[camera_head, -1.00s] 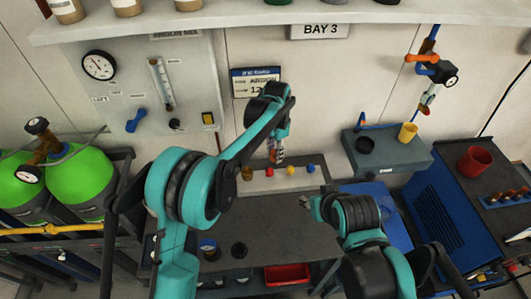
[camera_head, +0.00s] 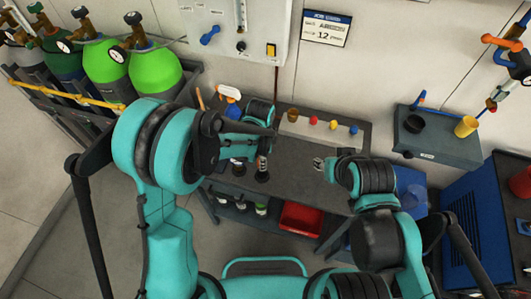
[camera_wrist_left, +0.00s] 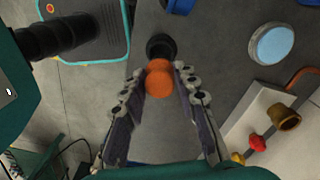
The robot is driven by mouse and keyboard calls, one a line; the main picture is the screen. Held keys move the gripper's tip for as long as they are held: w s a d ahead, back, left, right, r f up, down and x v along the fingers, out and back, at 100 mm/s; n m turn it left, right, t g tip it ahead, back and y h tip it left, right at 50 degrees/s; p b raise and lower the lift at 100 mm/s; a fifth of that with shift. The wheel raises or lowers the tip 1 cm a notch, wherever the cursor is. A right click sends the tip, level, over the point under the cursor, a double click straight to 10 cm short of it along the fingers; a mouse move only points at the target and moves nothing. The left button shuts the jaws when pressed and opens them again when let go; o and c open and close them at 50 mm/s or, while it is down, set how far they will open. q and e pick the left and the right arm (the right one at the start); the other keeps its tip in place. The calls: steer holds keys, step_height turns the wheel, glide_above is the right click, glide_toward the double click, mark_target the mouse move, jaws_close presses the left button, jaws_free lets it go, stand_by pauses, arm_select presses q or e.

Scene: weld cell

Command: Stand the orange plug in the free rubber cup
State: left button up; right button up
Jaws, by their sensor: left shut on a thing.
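My left gripper (camera_wrist_left: 155,88) is shut on the orange plug (camera_wrist_left: 158,84), whose rounded top shows between the two fingers in the left wrist view. The black rubber cup (camera_wrist_left: 160,46) stands just beyond the plug, partly covered by it; I cannot tell whether they touch. In the head view my left gripper (camera_head: 264,160) is low over the bench, right above the black cup (camera_head: 262,177), and the plug is not clear there. A blue-topped round piece (camera_wrist_left: 272,43) stands beside the cup. My right gripper (camera_head: 319,163) is over the bench's right part; its fingers are too small to read.
A pale rack (camera_head: 325,132) at the bench's back holds brown (camera_head: 292,115), red (camera_head: 313,120), yellow (camera_head: 333,125) and blue (camera_head: 354,129) pieces. A red bin (camera_head: 300,219) sits below the bench. A grey box (camera_head: 440,145) with a yellow cup (camera_head: 466,126) is at right.

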arm_select(q)
steer(key=shift+w+f+b, duration=0.15)
steer(key=shift+f+b, duration=0.3)
steer(key=shift+f, duration=0.35)
steer(key=shift+f+b, duration=1.25)
steer(key=shift+f, duration=0.75)
steer(key=shift+b, duration=0.4)
steer(key=shift+f+b, duration=0.5)
steer(key=shift+f, duration=0.05)
steer(key=o, duration=0.6)
steer(key=shift+o, duration=0.6)
steer(key=shift+r, duration=0.1)
